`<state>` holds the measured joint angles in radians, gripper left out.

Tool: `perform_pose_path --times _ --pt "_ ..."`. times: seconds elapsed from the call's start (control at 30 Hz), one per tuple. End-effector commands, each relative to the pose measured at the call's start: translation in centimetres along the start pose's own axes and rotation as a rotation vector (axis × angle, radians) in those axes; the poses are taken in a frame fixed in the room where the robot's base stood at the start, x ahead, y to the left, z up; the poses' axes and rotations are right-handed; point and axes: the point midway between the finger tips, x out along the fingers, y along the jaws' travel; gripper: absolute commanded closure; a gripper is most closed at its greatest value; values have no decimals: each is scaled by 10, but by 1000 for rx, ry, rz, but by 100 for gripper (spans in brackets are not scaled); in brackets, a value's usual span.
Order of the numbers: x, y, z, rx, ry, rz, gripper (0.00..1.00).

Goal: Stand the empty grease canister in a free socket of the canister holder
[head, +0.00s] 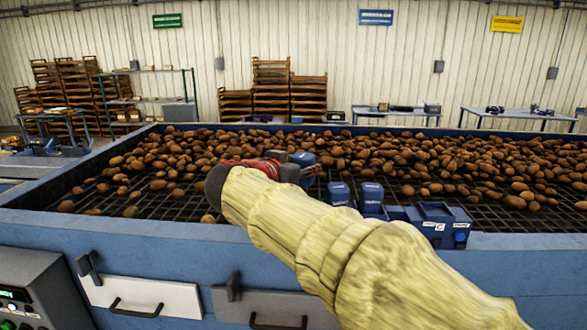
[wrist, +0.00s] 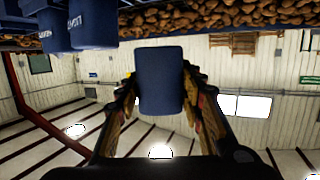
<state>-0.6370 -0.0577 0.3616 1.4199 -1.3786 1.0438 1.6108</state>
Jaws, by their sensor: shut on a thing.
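A plain dark blue canister (wrist: 160,80) sits between the two fingers of my gripper (wrist: 160,95) in the wrist view, which is upside down. My gripper is shut on it. In the head view, the top of the held canister (head: 303,158) shows past my gripper (head: 292,170), above the potato bed. To its right, two blue canisters with white lettering (head: 339,192) (head: 371,196) stand at the blue holder (head: 396,212) on the machine's near edge. Similar canisters (wrist: 85,25) show at the upper left of the wrist view. The holder's sockets cannot be made out.
A blue control box (head: 436,225) with a round blue button is just right of the holder. Potatoes (head: 400,160) cover much of the grader's dark grid. The blue front rim (head: 150,232) runs below, with drawers (head: 140,297) under it. The air around the held canister looks clear.

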Motion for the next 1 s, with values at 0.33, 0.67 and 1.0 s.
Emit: perform_pose_path --times 0.33,0.67,1.0 --pt "8 0 32 -3 -1 -1 93" --pt "14 0 57 0 -1 -1 93" --pt "15 0 63 0 -1 -1 93"
